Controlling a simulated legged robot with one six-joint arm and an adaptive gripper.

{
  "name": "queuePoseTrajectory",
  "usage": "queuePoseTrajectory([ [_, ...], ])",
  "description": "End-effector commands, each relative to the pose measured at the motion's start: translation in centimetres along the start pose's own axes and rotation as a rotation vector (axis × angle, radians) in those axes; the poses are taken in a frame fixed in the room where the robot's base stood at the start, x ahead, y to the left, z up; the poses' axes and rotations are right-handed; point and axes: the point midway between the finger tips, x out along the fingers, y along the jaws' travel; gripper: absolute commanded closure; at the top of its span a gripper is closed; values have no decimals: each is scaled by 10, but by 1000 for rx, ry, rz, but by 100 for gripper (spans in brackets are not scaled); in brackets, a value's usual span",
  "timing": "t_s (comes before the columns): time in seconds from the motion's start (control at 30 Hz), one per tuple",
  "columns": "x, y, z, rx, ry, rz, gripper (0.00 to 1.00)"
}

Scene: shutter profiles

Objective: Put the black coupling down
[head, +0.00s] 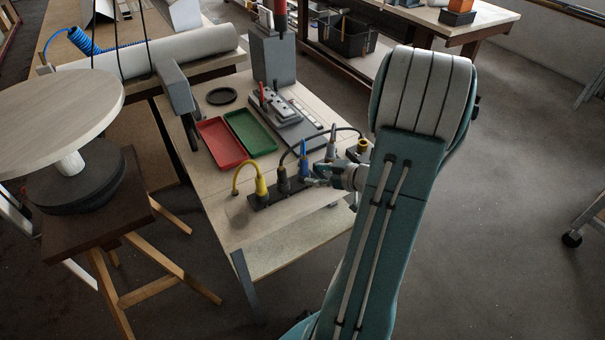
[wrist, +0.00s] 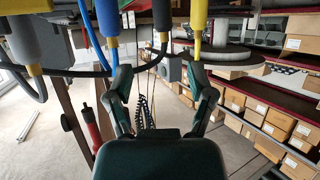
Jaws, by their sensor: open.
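The black coupling (head: 282,183) stands upright on a dark strip (head: 265,201) near the table's front edge, between a yellow coupling (head: 261,186) and a blue one (head: 304,161). A black cable arcs from its top. My gripper (head: 317,181) is just right of the row, partly hidden by my arm. In the wrist view, my gripper (wrist: 160,78) has its fingers spread with no coupling between the tips. The black coupling (wrist: 162,14) shows upside down at the top edge there, centred between the fingers and apart from them. Its far end is cut off.
A red tray (head: 220,154) and a green tray (head: 250,143) lie behind the row. A grey device (head: 287,118) and a dark ring (head: 221,96) sit farther back. A stool with a round board (head: 55,105) stands left. Cables loop above the couplings.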

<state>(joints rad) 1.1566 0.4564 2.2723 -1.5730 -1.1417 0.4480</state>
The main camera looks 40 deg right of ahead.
Motion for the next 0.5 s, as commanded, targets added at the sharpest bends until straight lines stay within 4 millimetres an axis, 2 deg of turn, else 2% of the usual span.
queuePoseTrajectory([
  [0.17,-1,0,-2,-6,-4,6,30],
  [0.27,8,4,-17,-51,-39,56,30],
  [0.37,21,8,-50,-129,-104,167,30],
  [0.5,30,1,-101,-201,-192,346,30],
])
